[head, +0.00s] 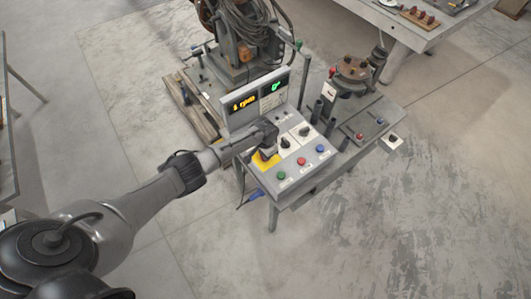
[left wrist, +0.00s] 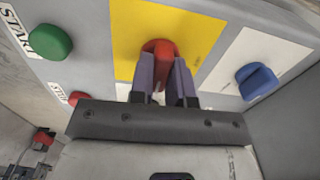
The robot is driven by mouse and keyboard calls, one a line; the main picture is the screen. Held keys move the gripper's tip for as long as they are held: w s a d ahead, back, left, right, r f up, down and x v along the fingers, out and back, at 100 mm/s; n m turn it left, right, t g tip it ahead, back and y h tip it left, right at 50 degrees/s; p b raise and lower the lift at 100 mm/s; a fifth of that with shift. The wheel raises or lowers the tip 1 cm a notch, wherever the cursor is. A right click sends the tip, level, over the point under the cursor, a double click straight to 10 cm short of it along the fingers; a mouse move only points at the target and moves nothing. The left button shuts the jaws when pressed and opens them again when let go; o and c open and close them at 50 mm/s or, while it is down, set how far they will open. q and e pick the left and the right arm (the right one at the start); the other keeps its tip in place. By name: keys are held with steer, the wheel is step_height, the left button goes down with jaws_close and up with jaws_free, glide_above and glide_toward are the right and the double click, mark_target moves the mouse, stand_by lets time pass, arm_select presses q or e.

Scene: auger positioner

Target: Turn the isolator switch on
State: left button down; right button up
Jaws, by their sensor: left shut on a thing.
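The isolator switch is a red knob (left wrist: 160,48) on a yellow plate (left wrist: 205,33) in the left wrist view. The yellow plate also shows in the head view (head: 262,164) at the near left of the control console (head: 330,165). My left gripper (left wrist: 164,70) is shut on the red knob, one finger on each side. In the head view my left gripper (head: 265,153) reaches over the plate from the left and hides the knob. The knob's exact angle cannot be told. My right gripper is not in view.
A blue knob (left wrist: 257,80) on a white plate, a green button (left wrist: 50,41) and a red button (left wrist: 80,98) are near the knob. A lit display (head: 257,100) stands behind the console top. A machine with cables (head: 235,40) stands farther back. The floor in front is clear.

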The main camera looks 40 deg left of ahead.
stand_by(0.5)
arm_select(q)
steer(key=c, duration=1.1)
jaws_free()
step_height(320, 180, up, 14)
steer(key=shift+f+p, duration=0.1)
steer(key=shift+p, duration=0.5)
